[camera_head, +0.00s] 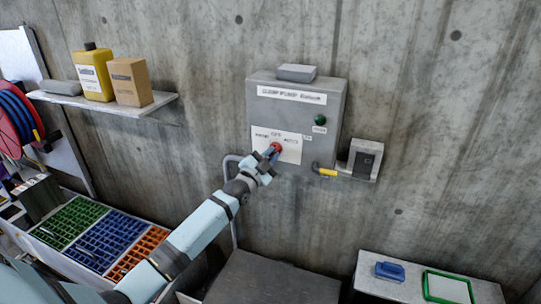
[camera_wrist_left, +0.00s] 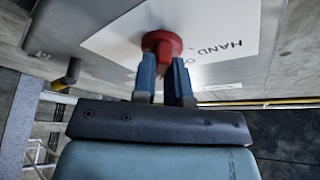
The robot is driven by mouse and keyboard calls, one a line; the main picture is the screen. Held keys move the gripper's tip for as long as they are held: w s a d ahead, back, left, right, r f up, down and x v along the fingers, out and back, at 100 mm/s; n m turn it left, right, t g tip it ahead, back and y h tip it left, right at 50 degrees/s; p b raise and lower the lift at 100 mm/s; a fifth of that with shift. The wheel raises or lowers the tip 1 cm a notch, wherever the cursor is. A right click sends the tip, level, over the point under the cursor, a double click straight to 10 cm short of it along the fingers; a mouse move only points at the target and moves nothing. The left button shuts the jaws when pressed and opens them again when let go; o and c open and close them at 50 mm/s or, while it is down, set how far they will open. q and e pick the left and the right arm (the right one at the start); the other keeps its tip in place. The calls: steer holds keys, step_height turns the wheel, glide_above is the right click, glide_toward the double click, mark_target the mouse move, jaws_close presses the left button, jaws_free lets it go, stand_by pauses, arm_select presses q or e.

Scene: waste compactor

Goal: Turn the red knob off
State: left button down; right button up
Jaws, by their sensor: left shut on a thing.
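The red knob (camera_head: 276,147) sits on a white label plate on the front of a grey control box (camera_head: 330,105) mounted on the concrete wall. My left gripper (camera_head: 270,153) reaches up from the lower left and its fingers are at the knob. In the left wrist view the red knob (camera_wrist_left: 162,43) shows at the tips of the two blue fingers (camera_wrist_left: 163,75), which are shut on it. The word "HAND" is readable on the plate beside it. The knob's pointer direction is hard to tell. My right gripper is not in view.
A green button (camera_head: 320,120) is on the box, right of the knob. A yellow-ended cable (camera_head: 327,172) and small grey wall unit (camera_head: 364,160) are at right. A shelf (camera_head: 150,104) holds containers at left. Coloured bins (camera_head: 105,233) stand below it.

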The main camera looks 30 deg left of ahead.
arm_select(q)
steer(key=shift+n, duration=0.3)
steer(key=n+y, duration=0.2)
steer(key=n, duration=0.2)
steer(key=shift+d+r+t, duration=0.1)
steer(key=shift+t, duration=0.3)
steer(key=shift+w+r+n+y, duration=0.1)
steer(key=shift+n+y, duration=0.95)
steer(key=shift+n, duration=0.9)
steer(key=shift+n+y, duration=1.05)
steer(key=shift+n, duration=0.9)
steer(key=c, duration=1.1)
jaws_free()
steer(key=shift+c, duration=0.2)
steer(key=shift+d+f, duration=0.1)
steer(key=shift+f, duration=0.1)
